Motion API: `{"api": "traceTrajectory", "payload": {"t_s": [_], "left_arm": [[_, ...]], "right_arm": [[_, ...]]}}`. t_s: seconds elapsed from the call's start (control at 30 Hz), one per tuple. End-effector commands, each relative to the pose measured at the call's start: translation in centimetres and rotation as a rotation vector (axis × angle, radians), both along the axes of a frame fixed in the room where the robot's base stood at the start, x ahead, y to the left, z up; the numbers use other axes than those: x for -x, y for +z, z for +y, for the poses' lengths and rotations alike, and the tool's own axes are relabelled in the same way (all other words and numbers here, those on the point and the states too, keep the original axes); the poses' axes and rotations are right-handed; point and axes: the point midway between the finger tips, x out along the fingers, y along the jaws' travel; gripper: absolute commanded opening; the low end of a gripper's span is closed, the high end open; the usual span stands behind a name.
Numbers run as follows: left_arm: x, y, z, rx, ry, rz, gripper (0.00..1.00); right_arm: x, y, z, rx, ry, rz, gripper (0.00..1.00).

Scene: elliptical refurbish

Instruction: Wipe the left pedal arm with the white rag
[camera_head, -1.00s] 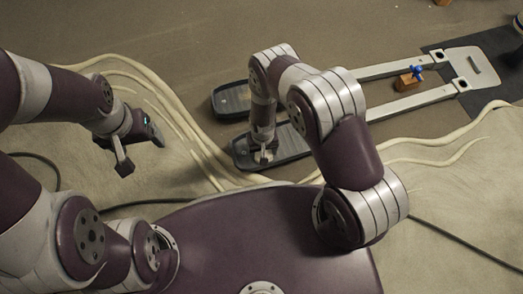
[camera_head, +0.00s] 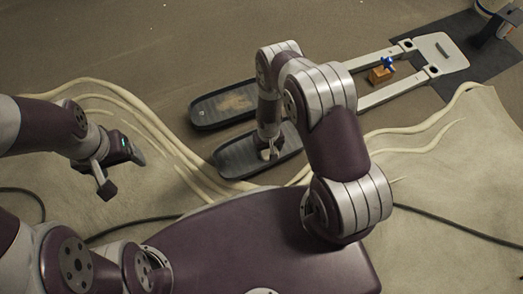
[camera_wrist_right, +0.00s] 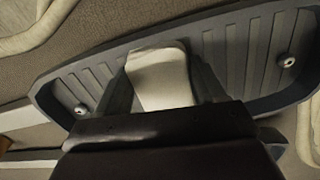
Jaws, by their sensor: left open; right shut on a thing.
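Two long dark pedals with ribbed trays lie side by side. The far pedal (camera_head: 205,113) has a brownish patch on its surface. The near pedal (camera_head: 232,163) has no clear patch in view; it also shows in the right wrist view (camera_wrist_right: 240,65) with a bolt near each end. My right gripper (camera_head: 268,152) is over the near pedal, pointing down, shut on the white rag (camera_wrist_right: 160,80). Whether the rag touches the tray is unclear. My left gripper (camera_head: 117,170) is open and empty, left of the pedals, above the pale cables.
Light rails (camera_head: 392,94) run from the pedals to a pale end plate (camera_head: 441,55) on a dark mat (camera_head: 480,62). An orange-brown block (camera_head: 381,76) with a blue item sits between the rails. Pale root-like strands (camera_head: 150,130) cross the floor.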

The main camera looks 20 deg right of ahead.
Motion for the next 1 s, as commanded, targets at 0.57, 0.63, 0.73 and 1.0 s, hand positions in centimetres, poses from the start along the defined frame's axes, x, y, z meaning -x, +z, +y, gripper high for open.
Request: {"api": "traceTrajectory", "payload": {"t_s": [0.57, 0.63, 0.73, 1.0], "left_arm": [[0.0, -0.5, 0.0, 0.000, 0.000, 0.000, 0.79], [0.0, -0.5, 0.0, 0.000, 0.000, 0.000, 0.79], [0.0, -0.5, 0.0, 0.000, 0.000, 0.000, 0.79], [0.0, -0.8, 0.0, 0.000, 0.000, 0.000, 0.79]], "right_arm": [[-0.6, -0.2, -4.5, 0.000, -0.001, -0.002, 0.41], [-0.6, -0.2, -4.6, 0.000, -0.001, -0.002, 0.41], [-0.7, -0.2, -4.9, 0.000, -0.001, -0.002, 0.41], [-1.0, -0.1, -7.6, 0.000, -0.002, -0.002, 0.41]]}}
